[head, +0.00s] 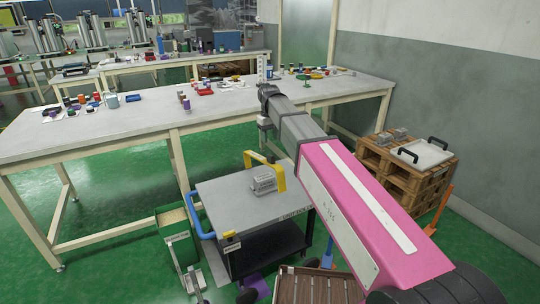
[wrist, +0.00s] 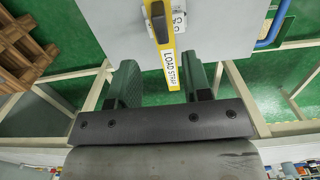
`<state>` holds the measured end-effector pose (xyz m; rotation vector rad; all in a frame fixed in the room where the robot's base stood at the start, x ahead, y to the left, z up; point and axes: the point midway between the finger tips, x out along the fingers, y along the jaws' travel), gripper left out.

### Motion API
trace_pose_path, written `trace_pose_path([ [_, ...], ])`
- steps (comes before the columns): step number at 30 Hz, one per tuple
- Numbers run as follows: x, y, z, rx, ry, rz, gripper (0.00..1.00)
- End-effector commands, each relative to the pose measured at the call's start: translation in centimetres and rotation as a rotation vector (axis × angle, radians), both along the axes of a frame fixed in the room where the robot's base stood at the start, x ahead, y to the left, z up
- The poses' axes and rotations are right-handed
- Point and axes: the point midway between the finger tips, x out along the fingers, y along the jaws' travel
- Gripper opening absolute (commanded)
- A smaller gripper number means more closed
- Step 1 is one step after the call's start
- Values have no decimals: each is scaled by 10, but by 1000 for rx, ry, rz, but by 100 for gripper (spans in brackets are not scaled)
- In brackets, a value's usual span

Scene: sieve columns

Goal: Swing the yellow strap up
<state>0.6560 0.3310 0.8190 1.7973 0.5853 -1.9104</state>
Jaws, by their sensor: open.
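The yellow strap (head: 279,175) is a bent yellow band at the back right of a small grey-topped cart (head: 232,205), beside a grey metal block (head: 263,183). In the wrist view the strap (wrist: 164,45) runs down from the top edge and carries a "LOAD STRAP" label. My gripper (wrist: 161,68) is open, with its two dark green fingers on either side of the strap's labelled end in that view. I see no contact, and the depth between fingers and strap is hard to judge.
A long worktable (head: 150,122) with small coloured items stands behind the cart. A green bin (head: 176,238) is left of the cart. Wooden pallets (head: 397,180) with a white tray (head: 424,153) stand at the right. Green floor is open at the left.

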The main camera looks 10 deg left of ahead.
Motion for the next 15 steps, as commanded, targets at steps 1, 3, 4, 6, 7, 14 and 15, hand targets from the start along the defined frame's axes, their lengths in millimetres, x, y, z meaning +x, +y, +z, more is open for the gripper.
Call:
trace_pose_path([
  [1,-5,-3,3,15,-21,0,45],
  [3,-5,-3,5,30,-43,-1,45],
  [4,-5,-3,5,33,-47,-1,45],
  [6,-4,-3,2,37,-52,-1,45],
  [7,-4,-2,0,37,-52,-1,45],
  [14,-4,-2,-32,36,-49,-1,45],
  [15,-4,-2,-39,36,-49,-1,45],
])
